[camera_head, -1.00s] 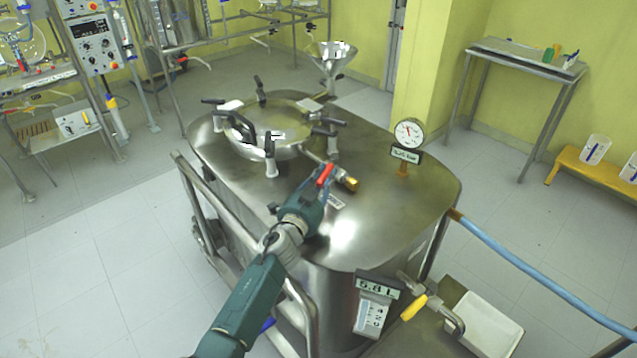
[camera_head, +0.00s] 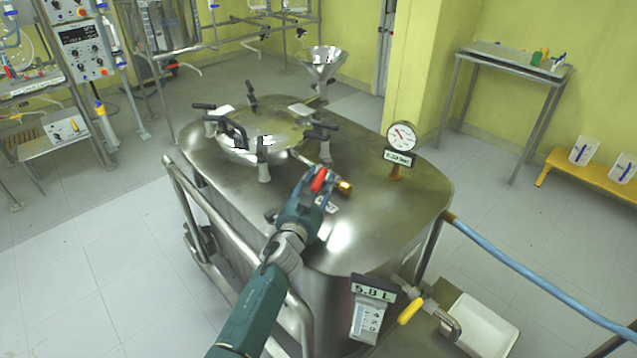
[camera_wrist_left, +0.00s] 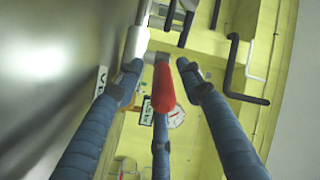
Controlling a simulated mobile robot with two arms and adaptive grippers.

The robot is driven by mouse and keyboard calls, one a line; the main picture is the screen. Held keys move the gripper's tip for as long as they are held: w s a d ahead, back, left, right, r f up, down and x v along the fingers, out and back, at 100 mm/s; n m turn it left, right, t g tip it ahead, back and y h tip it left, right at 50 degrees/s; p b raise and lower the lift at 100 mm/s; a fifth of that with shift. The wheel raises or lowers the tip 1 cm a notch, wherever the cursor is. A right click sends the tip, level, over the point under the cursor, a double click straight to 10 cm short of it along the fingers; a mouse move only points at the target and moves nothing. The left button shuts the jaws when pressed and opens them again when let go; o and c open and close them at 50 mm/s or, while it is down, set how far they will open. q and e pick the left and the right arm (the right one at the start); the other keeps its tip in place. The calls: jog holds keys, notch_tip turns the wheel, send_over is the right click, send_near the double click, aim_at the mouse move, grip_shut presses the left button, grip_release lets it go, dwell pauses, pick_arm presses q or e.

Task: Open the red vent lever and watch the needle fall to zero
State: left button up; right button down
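The red vent lever (camera_head: 319,180) stands on a short pipe with a brass end (camera_head: 345,187) on top of the steel vessel (camera_head: 370,215). My left gripper (camera_head: 320,188) is at the lever, with fingers on either side of it. In the left wrist view the red lever (camera_wrist_left: 163,86) shows between the spread fingers of my left gripper (camera_wrist_left: 160,90), with gaps at the two side fingers. The third finger reaches up below it; contact there is unclear. The pressure gauge (camera_head: 402,137) stands right of the lever; its needle points up and left, and its tag is too small to read. My right gripper is not in view.
A round lid (camera_head: 268,133) with several black-handled clamps lies behind the lever. A funnel (camera_head: 324,62) stands at the back. A 5.8 L display (camera_head: 373,290), yellow-handled valve (camera_head: 411,310) and white tray (camera_head: 480,325) are at front right. A blue hose (camera_head: 530,275) runs right.

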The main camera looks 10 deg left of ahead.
pick_arm(q)
jog(key=s, duration=0.4)
jog(key=s+a, duration=0.1)
jog(key=s, duration=0.3)
jog(key=s+a, duration=0.1)
jog(key=s, duration=0.2)
jog(key=shift+s+a, duration=0.1)
jog(key=shift+s, duration=0.3)
jog(key=shift+c, duration=0.3)
